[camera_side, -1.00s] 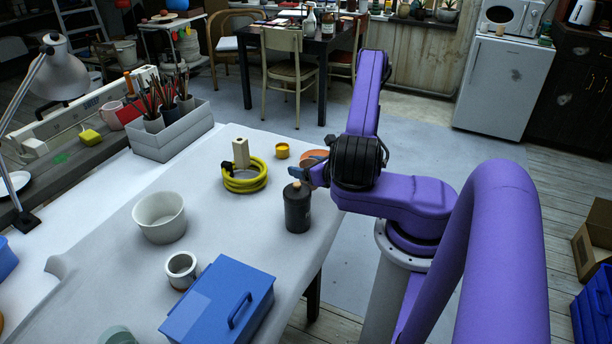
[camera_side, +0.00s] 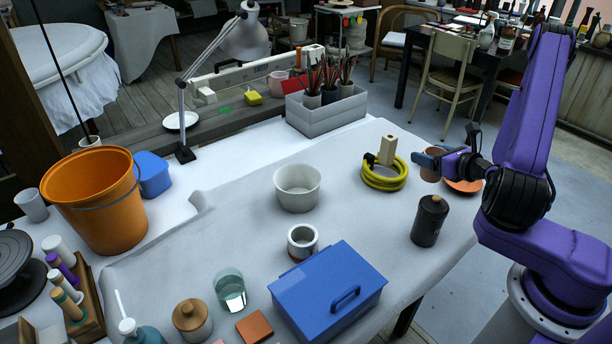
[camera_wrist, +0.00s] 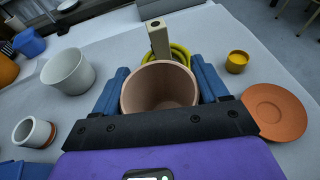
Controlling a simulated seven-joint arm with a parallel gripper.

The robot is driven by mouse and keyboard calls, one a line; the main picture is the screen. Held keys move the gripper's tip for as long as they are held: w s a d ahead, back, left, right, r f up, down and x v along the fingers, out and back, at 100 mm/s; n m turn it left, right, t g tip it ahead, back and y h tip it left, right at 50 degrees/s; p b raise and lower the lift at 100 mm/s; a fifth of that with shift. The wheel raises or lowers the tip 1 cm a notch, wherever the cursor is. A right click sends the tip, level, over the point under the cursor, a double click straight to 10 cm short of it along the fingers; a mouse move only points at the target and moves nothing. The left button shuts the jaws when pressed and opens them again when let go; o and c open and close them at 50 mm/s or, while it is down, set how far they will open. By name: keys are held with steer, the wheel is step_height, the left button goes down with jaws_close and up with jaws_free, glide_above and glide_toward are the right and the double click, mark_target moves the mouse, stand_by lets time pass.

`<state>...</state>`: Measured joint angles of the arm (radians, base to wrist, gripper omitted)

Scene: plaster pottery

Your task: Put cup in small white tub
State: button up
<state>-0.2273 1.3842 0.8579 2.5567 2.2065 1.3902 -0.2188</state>
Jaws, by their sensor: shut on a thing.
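My gripper (camera_side: 428,162) is shut on a brownish clay cup (camera_side: 432,172), at the right of the side view near the far table edge. In the wrist view the cup (camera_wrist: 160,88) sits upright between the two blue fingers, with its open mouth facing the camera. It looks empty. The small white tub (camera_side: 297,187) stands upright near the middle of the table, well to the left of my gripper. The tub also shows at the upper left of the wrist view (camera_wrist: 68,72), apart from the cup, and looks empty.
A yellow hose coil with a pale block (camera_side: 386,172) lies between tub and gripper. A dark bottle (camera_side: 430,221) stands in front of the gripper, a terracotta saucer (camera_wrist: 275,112) beside it. A white mug (camera_side: 302,241) and blue toolbox (camera_side: 327,291) lie nearer.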

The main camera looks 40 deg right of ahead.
steer(key=w+a+r+n+y, duration=0.2)
steer(key=a+r+n+y, duration=0.1)
steer(key=a, duration=0.5)
steer(key=w+a+r+n+g+y, duration=0.1)
steer(key=w+a+r+n+y, duration=0.2)
steer(key=a, duration=0.5)
steer(key=w+a+r+n+g+y, duration=0.1)
steer(key=w+a+r+n+y, duration=0.1)
steer(key=a, duration=0.7)
steer(key=shift+w+r+n+y, duration=0.45)
steer(key=shift+w+y, duration=0.3)
steer(key=shift+y, duration=0.25)
steer(key=w+f, duration=0.1)
steer(key=w, duration=0.1)
steer(key=w+f, duration=0.1)
steer(key=w, duration=0.2)
steer(key=w+a+f, duration=0.1)
steer(key=w, duration=0.1)
steer(key=shift+w+f, duration=0.2)
steer(key=shift+w, duration=0.15)
steer(key=shift+w+a+f, duration=0.15)
steer(key=shift+w+f, duration=0.8)
steer(key=shift+f, duration=0.6)
steer(key=shift+w+a+f, duration=0.15)
steer(key=shift+w+f, duration=0.75)
steer(key=shift+f, duration=0.6)
steer(key=shift+w+a+f, duration=0.15)
steer(key=shift+w+f, duration=0.8)
steer(key=shift+f, duration=0.6)
steer(key=shift+f, duration=0.6)
